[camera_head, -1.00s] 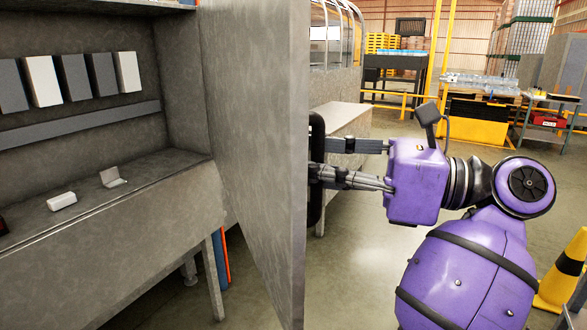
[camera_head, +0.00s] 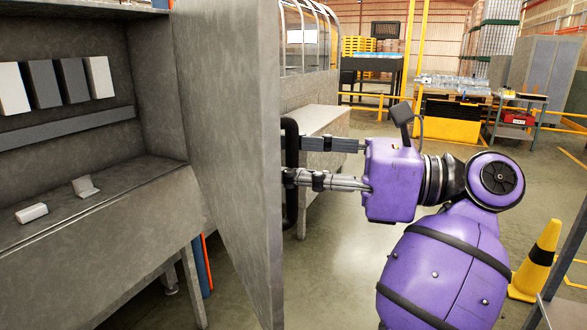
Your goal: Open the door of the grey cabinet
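The grey cabinet (camera_head: 95,255) fills the left of the head view, its inside exposed. A black vertical handle (camera_head: 291,205) is on the door's right-hand face. My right gripper (camera_head: 295,161) reaches in from the right to this handle. Its two fingers are spread apart, the lower one crossing in front of the handle and the upper one meeting it higher up. Whether they press on it cannot be told. My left gripper is not in view.
A yellow-black cone (camera_head: 537,262) stands on the floor at the right. A red box (camera_head: 518,118) sits on a cart behind. Open floor lies beyond my arm.

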